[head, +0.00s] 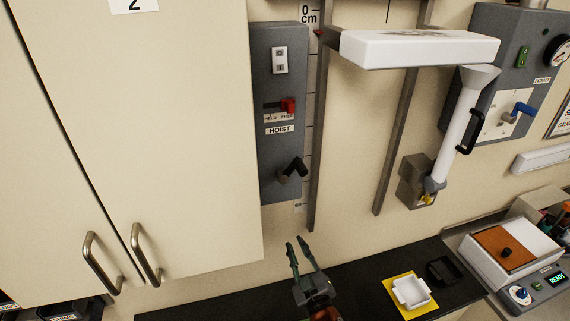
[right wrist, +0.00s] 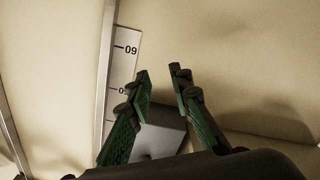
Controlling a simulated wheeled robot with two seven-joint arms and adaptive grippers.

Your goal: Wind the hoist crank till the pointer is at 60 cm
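The hoist panel (head: 268,150) is a grey wall box with a black crank (head: 292,170) low on its front. A red pointer (head: 319,33) is at the top of the scale (head: 309,50), just below the "0 cm" mark, beside the raised white platform (head: 415,50). My right gripper (head: 296,242) is below the crank, apart from it, with its fingers open and empty. In the right wrist view the open fingers (right wrist: 159,70) are near the scale strip (right wrist: 125,50), with a grey box between and beyond them. My left gripper is not in view.
A red lever (head: 288,105) sits at the right of the HELD/FREE label. A cream cabinet (head: 170,130) stands close on the left. Metal rails (head: 318,150) run right of the panel.

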